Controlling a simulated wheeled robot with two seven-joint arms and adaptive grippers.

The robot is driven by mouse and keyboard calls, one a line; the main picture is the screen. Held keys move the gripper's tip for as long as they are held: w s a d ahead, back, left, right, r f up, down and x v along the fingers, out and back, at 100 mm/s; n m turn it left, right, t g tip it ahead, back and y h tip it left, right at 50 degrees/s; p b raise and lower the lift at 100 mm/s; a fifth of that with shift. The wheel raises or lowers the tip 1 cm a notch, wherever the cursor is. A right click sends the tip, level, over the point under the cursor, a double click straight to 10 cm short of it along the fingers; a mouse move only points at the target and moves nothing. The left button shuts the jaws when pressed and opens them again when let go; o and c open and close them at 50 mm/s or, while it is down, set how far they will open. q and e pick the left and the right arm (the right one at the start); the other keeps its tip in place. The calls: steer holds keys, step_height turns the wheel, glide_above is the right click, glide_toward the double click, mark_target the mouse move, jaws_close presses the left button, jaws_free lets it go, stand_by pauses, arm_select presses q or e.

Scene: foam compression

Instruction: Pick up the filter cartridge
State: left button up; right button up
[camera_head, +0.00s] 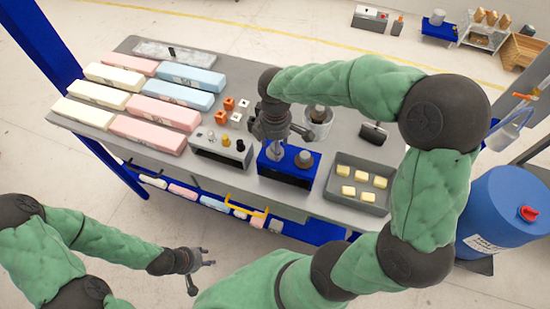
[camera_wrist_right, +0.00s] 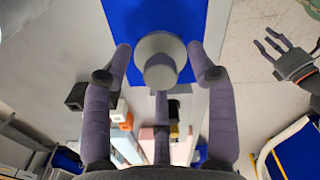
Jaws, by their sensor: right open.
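In the right wrist view, a pale grey round part with a smaller round knob (camera_wrist_right: 160,68), seemingly the filter cartridge, stands over a blue surface. My right gripper (camera_wrist_right: 159,50) is open, with two fingers on either side of the part and a third below it in the picture; gaps show beside it. In the head view, my right gripper (camera_head: 278,138) points down over the left of the blue box (camera_head: 288,174) and partly hides the grey part (camera_head: 275,152). My left gripper (camera_head: 204,274) is open and empty, low in front of the bench.
A dark-topped part (camera_head: 304,158) stands on the box's right side. A grey tray (camera_head: 346,200) with several yellow blocks is to the right, a grey holder (camera_head: 220,150) to the left. Foam bars (camera_head: 155,110) cover the bench's left. A metal pot (camera_head: 319,128) stands behind.

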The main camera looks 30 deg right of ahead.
steer(key=shift+f, duration=0.3)
jaws_close()
steer(key=shift+r, duration=0.15)
step_height(320, 180, up, 18)
steer(key=p, duration=0.4)
